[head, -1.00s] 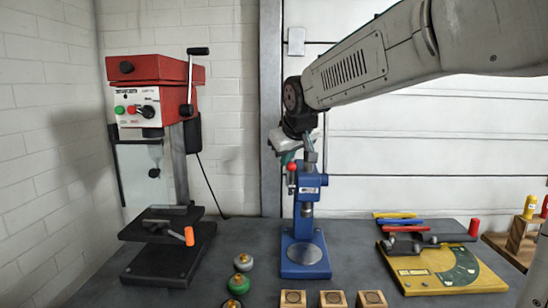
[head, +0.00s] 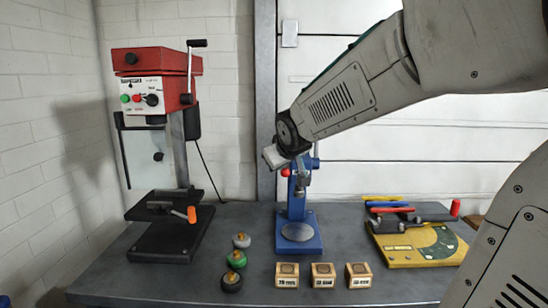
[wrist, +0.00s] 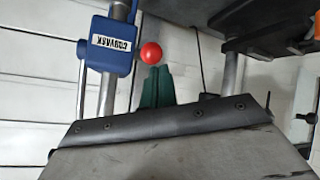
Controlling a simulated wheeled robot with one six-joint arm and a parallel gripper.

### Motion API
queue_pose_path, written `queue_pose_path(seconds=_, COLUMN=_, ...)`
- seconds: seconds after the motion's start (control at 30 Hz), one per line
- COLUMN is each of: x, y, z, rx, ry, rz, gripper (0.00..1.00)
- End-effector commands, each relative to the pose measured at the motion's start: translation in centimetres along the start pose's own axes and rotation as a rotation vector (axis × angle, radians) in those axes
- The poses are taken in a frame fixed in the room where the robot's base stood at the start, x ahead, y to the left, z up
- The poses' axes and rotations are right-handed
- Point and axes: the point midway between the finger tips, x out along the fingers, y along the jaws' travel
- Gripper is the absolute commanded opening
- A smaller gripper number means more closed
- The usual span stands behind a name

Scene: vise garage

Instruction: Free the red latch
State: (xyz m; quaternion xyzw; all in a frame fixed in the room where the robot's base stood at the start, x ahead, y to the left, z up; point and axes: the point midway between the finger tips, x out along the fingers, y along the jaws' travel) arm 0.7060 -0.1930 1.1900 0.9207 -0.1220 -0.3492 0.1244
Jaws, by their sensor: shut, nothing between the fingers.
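On the right of the bench in the head view, a yellow fixture (head: 404,257) carries a dark clamp arm with an upright red grip (head: 455,208). I cannot tell which red part is the latch. A blue press (head: 297,215) stands at the middle with a red ball knob (head: 286,172). My gripper (wrist: 155,72) has green fingers, shut and empty. In the wrist view its tips are close to the red ball (wrist: 151,53); touching cannot be told. The fingers are hidden in the head view.
A red drill press (head: 157,90) with an orange-tipped handle (head: 192,214) stands at left. Several round knobs (head: 236,259) and wooden blocks (head: 322,275) sit along the front. My arm crosses the upper right. Bench at front left is clear.

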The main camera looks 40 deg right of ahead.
Motion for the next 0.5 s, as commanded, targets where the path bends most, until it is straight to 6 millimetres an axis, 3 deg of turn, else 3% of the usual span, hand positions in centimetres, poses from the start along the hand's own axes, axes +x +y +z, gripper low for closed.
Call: queue_pose_path(seconds=0.5, x=0.92, y=0.62, z=-0.76, rx=0.001, ry=-0.001, rz=0.0, gripper=0.0)
